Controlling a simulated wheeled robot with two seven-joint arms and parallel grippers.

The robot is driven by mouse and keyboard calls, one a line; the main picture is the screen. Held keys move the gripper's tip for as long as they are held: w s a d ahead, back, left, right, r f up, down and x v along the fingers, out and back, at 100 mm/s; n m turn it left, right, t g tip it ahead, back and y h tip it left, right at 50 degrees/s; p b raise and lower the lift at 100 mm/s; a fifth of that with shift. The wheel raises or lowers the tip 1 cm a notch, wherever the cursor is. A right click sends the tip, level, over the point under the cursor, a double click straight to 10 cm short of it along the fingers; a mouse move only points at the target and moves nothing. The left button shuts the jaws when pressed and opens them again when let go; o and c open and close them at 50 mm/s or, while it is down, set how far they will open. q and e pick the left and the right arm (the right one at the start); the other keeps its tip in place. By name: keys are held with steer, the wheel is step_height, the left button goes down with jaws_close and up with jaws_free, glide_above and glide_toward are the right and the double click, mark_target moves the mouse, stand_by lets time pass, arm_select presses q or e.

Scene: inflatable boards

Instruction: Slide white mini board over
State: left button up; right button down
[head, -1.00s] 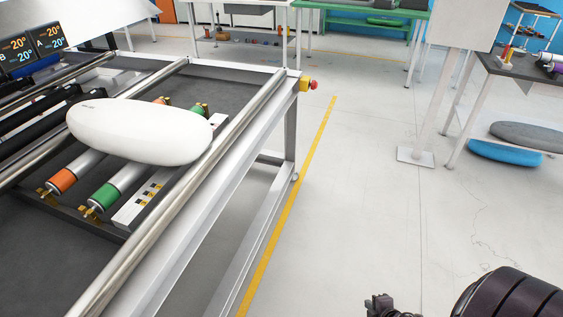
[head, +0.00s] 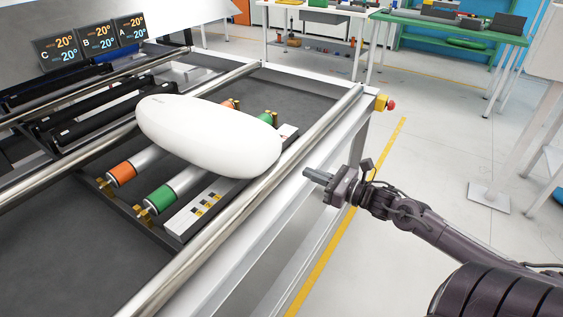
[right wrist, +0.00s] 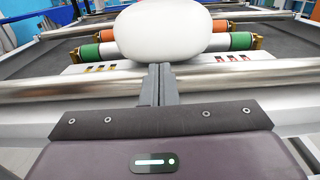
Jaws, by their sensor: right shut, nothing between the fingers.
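The white mini board (head: 210,136) is a smooth oval lying across the orange and green rollers of the bench frame. Its right end reaches close to the near metal rail. My right gripper (head: 308,174) is shut and empty, just right of the board's right end and apart from it in the head view. In the right wrist view the shut fingers (right wrist: 160,72) point at the board (right wrist: 162,32), whose near end is straight ahead past the rail. Whether the fingertips touch it cannot be told there. My left gripper is not in view.
The round metal rail (head: 215,225) runs along the bench's near side. An orange roller (head: 122,173) and a green roller (head: 160,198) sit under the board. A red-topped yellow button box (head: 384,103) is on the bench corner. Temperature screens (head: 98,42) stand behind.

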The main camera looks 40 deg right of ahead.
mark_target(271, 158)
steer(key=x, duration=0.8)
steer(key=shift+w+r+p, duration=0.1)
steer(key=shift+w+p, duration=0.1)
steer(key=shift+p, duration=0.1)
steer(key=shift+x, duration=0.95)
